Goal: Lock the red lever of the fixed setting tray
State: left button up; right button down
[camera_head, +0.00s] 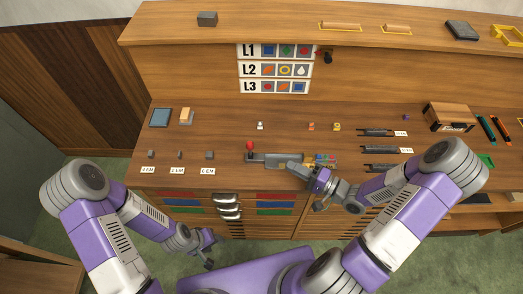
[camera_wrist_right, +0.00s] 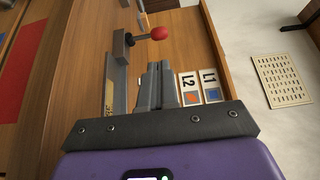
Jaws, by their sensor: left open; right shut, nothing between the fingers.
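The setting tray (camera_head: 262,157) is a grey metal tray near the front edge of the desk. Its lever has a round red knob (camera_head: 249,145) standing up at the tray's left end. In the right wrist view the red knob (camera_wrist_right: 159,33) sits on a thin dark shaft from a block on the tray's rail (camera_wrist_right: 110,82), beyond my fingers. My right gripper (camera_head: 286,165) is shut and empty over the tray's middle, right of the knob and apart from it. My left gripper (camera_head: 209,262) is open and empty, low in front of the desk.
Small blocks with labels (camera_head: 207,171) stand to the left. Dark slotted holders (camera_head: 376,150) and a wooden box (camera_head: 448,117) are on the right. Drawers (camera_head: 228,207) are below. The desk behind the tray is largely clear.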

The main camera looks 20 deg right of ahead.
aim_at(250, 150)
jog(key=x, duration=1.2)
jog(key=shift+w, duration=0.1)
pick_arm(q)
jog(key=shift+f, duration=0.15)
pick_arm(e)
jog(key=shift+a, duration=0.1)
